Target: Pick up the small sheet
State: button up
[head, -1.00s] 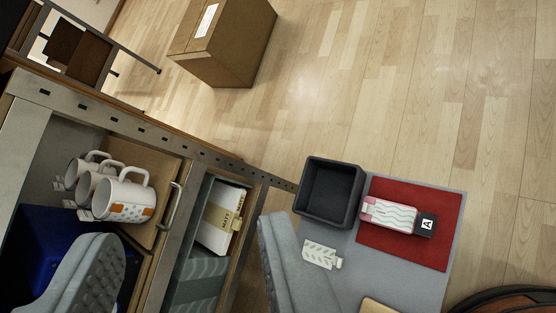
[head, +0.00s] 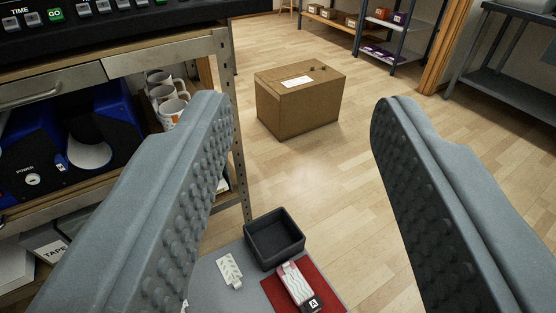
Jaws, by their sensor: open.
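A small white sheet (head: 230,271) with a grey leaf-like pattern and a small tab lies flat on a grey mat (head: 207,279) at the bottom centre. A pink and white patterned piece (head: 294,281) with a black end marked "A" lies to its right on a red patch (head: 272,288). My gripper (head: 299,103) is open and empty, its two grey studded fingers wide apart. The sheet shows low between the fingers, nearer the left one, and does not touch either. The left finger hides part of the mat.
A dark open bin (head: 274,238) stands at the mat's back edge. A cardboard box (head: 299,101) sits on the floor behind. At left, a metal-framed bench (head: 160,53) holds several white mugs (head: 168,104) and a blue machine (head: 92,123).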

aim_at(300, 290)
jog(key=k+l, duration=0.15)
jog(key=k, duration=0.15)
jog(key=k+l, duration=0.15)
jog(key=k, duration=0.2)
jog(key=j+z, duration=0.35)
jog(key=j, duration=0.5)
jog(key=k+l+u, duration=0.25)
jog(key=l, duration=0.3)
jog(key=k+l+u, duration=0.2)
jog(key=k+l, duration=0.25)
